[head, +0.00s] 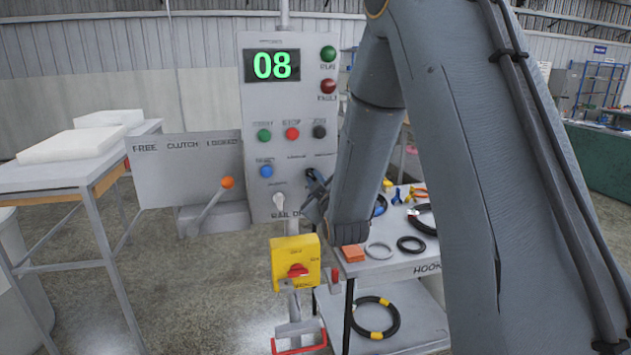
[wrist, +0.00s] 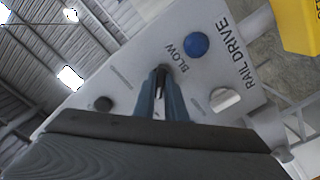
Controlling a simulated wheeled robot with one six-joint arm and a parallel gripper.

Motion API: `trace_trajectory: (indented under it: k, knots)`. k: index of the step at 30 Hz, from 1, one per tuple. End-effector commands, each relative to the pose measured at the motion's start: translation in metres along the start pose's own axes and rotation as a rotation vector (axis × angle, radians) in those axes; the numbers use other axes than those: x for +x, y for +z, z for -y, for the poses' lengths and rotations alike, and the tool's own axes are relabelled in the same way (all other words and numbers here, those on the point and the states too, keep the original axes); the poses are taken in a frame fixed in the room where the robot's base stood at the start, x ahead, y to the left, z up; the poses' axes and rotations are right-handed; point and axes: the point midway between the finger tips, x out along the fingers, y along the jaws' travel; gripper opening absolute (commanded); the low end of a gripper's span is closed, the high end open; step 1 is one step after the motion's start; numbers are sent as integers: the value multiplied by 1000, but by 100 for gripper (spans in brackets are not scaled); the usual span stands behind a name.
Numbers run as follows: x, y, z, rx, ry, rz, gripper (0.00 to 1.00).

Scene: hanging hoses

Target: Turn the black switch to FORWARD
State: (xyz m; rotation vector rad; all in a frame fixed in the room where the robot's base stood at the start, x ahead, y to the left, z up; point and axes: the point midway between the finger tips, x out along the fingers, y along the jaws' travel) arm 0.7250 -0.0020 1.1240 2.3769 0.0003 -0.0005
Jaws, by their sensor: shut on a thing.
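The grey control panel (head: 262,110) stands upright ahead of my arm in the head view. My gripper (head: 316,178) is at the panel's lower right edge. In the wrist view its two blue-grey fingers (wrist: 162,88) point at the panel face and are shut on a small dark thing (wrist: 164,70) between their tips. It appears to be the black switch, mostly hidden by the fingers. Its pointing direction cannot be read, and no FORWARD marking is legible.
A blue button (wrist: 196,45) and a pale knob (wrist: 224,98) by RAIL DRIVE sit close to the fingers. A yellow box with a red knob (head: 296,265) hangs below. An orange-tipped lever (head: 212,205) is left. A table with hoses (head: 400,262) stands right.

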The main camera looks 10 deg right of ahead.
Motion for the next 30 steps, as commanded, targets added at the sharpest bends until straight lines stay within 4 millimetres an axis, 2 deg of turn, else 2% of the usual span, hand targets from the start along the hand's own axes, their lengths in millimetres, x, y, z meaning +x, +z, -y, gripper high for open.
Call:
trace_trajectory:
  k: [8,21,30]
  knots:
    - [0,0,1,139,1,-2,0]
    - [0,0,2,505,0,-2,0]
    - [0,0,2,685,0,-2,0]
